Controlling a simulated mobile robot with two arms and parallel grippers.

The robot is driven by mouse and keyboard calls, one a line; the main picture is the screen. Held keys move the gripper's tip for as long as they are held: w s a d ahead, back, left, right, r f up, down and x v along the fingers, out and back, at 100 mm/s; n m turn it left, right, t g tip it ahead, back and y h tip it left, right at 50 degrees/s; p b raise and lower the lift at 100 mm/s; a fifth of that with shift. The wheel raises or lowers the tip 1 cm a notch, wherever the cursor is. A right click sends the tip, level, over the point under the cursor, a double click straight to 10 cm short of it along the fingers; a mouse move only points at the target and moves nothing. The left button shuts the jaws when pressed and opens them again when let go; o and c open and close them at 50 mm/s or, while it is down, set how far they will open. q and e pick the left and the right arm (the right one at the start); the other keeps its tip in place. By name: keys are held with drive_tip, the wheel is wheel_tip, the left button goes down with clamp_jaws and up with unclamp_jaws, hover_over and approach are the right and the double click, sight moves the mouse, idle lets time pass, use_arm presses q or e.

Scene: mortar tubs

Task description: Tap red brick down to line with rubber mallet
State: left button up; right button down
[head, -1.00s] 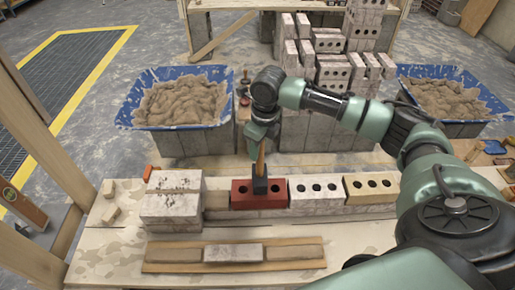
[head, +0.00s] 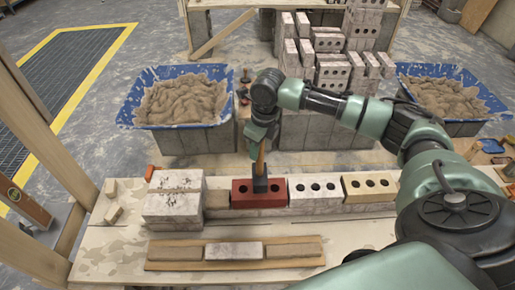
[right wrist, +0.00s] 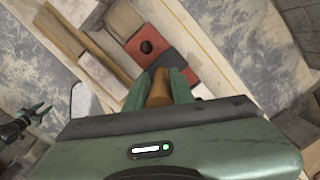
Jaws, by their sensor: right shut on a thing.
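The right wrist view shows the handle (right wrist: 159,88) between the fingers and part of the red brick (right wrist: 147,46). My left gripper (right wrist: 38,113) shows small at the left there, its fingers apart and empty.
Pale stacked bricks (head: 173,207) stand at the row's left end, and a yellow brick (head: 369,187) at its right. A board with bricks (head: 290,262) lies in front. Blue mortar tubs (head: 137,101) stand behind, with stacked bricks between. A wooden post (head: 45,140) rises at left.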

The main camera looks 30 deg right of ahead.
drive_tip(key=shift+w+f+b, duration=0.1)
drive_tip(key=shift+f+b, duration=0.15)
drive_tip(key=shift+b, duration=0.55)
